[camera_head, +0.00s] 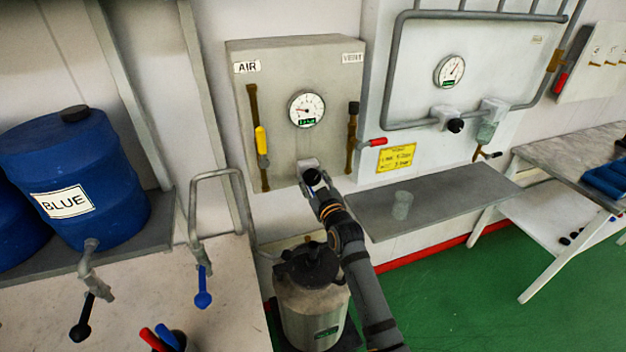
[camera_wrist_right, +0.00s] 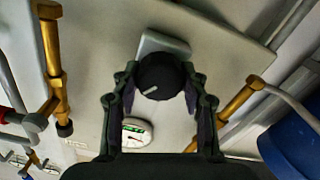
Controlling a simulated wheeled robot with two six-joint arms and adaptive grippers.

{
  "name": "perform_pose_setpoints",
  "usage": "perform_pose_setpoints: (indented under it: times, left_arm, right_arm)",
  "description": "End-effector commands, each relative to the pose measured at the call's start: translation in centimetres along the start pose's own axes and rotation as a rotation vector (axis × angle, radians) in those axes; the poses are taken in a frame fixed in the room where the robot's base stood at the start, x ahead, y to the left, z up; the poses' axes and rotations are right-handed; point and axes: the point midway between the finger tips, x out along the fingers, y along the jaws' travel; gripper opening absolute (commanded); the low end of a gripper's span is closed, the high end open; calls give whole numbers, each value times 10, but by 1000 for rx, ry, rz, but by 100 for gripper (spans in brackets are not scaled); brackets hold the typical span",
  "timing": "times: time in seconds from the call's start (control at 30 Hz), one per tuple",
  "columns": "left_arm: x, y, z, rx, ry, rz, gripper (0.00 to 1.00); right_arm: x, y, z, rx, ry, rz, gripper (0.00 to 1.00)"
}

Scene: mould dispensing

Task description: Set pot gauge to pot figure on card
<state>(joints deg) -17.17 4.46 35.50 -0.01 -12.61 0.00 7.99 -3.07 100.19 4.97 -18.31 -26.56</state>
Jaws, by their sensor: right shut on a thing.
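The grey AIR/VENT panel (camera_head: 275,80) carries a round white gauge (camera_head: 306,108) with a green label; its needle points left, the figures too small to read. Below it is a regulator with a black knob (camera_head: 312,175). My right gripper (camera_head: 316,184) is shut on this knob. In the right wrist view the knob (camera_wrist_right: 160,75), with a pale index line, sits between the fingers (camera_wrist_right: 159,92), and the gauge (camera_wrist_right: 137,130) shows partly behind them. The yellow card (camera_head: 396,157) has small writing that I cannot read surely. The metal pot (camera_head: 312,311) stands below. My left gripper is not in view.
A yellow-handled valve (camera_head: 261,140) and a VENT pipe (camera_head: 352,140) flank the gauge. A second gauge (camera_head: 449,70) is on the right panel. A clear cup (camera_head: 402,205) stands on the grey shelf (camera_head: 460,200). A blue drum (camera_head: 75,165) is at left.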

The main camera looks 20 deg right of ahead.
Motion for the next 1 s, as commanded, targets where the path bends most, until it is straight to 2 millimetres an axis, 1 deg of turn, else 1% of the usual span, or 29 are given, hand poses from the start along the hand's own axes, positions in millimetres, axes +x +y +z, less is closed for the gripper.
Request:
perform_pose_setpoints:
  times: [0.17, 0.33, 0.8, 1.0]
  left_arm:
    - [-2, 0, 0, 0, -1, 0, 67]
    - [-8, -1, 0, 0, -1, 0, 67]
    - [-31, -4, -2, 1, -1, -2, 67]
    - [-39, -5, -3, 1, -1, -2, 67]
  right_arm:
    - [0, 0, 0, 19, -1, 0, 12]
    - [0, 1, -1, 89, -1, 0, 12]
    - [0, 1, -2, 438, -1, 1, 12]
    - [0, 1, -2, 556, -1, 1, 12]
